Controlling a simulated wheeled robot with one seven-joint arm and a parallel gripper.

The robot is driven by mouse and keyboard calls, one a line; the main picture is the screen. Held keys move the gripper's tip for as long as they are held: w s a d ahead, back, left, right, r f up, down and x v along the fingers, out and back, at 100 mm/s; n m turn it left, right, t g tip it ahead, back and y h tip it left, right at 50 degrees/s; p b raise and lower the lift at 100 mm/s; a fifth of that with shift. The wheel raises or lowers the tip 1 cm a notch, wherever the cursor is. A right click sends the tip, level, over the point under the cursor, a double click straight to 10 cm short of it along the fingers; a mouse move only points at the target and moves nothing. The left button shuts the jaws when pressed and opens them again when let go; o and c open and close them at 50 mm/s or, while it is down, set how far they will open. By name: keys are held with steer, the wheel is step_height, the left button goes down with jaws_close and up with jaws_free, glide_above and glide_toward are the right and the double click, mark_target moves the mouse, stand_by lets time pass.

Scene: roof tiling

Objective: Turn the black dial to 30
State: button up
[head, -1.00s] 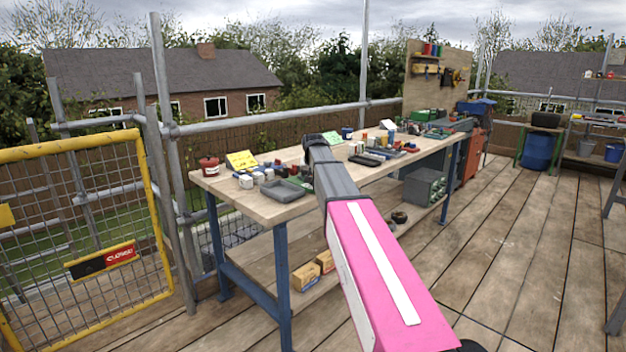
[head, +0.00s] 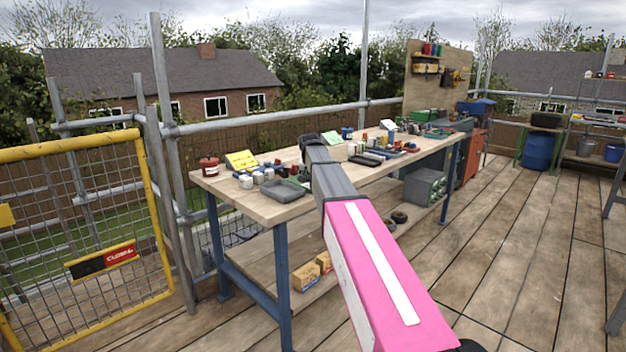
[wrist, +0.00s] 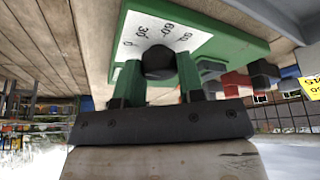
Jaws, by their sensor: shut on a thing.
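The black dial (wrist: 158,58) shows in the wrist view on a green box (wrist: 235,44) with a white scale plate (wrist: 190,22). The scale reads 0, 30, 60 and 90, seen upside down. My gripper (wrist: 157,72) has its two green fingers on either side of the dial and is shut on it. I cannot make out a pointer mark, so the dial's setting is unclear. In the head view my arm hides the dial and the fingertips.
The wooden workbench (head: 262,208) holds a red pot (head: 209,167), a yellow sign (head: 241,160), a grey tray (head: 286,191) and several small cups and tools. A yellow mesh gate (head: 150,215) stands at the left. The plank floor (head: 520,240) at the right is clear.

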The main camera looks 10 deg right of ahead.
steer(key=m, duration=0.2)
steer(key=m+g+h, duration=0.1)
steer(key=m, duration=0.2)
steer(key=shift+w+a+h, duration=0.1)
steer(key=shift+h, duration=0.2)
steer(key=shift+m, duration=0.4)
steer(key=shift+g, duration=0.3)
steer(key=o, duration=0.9)
steer(key=v, duration=1.1)
steer(key=shift+f, duration=0.15)
